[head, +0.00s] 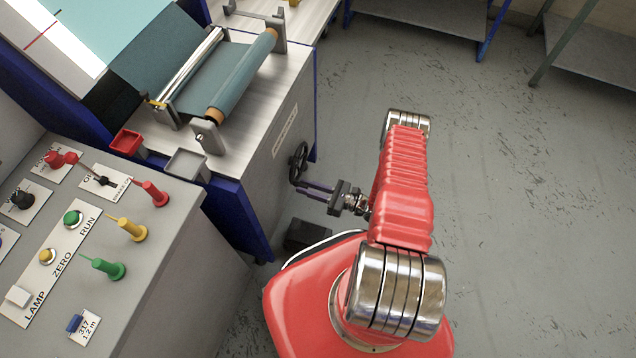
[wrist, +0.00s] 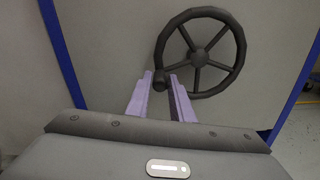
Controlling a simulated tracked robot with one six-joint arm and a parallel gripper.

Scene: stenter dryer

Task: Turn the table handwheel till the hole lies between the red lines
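The black handwheel (head: 299,163) is on the side of the grey table (head: 283,135), left of my arm. In the wrist view the handwheel (wrist: 200,58) has several spokes and a round hub, and its crank knob (wrist: 160,79) is at the lower left of the rim. My gripper (head: 302,187) reaches the wheel's lower part. In the wrist view its purple fingers (wrist: 161,77) are apart, with the knob showing between their tips. I cannot tell whether they touch it. A thin red line (head: 43,35) crosses a white strip at upper left. I cannot make out a hole.
A grey control panel (head: 145,255) with coloured knobs and levers stands at lower left. A dark box (head: 305,235) is on the floor below the wheel. The floor to the right is clear.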

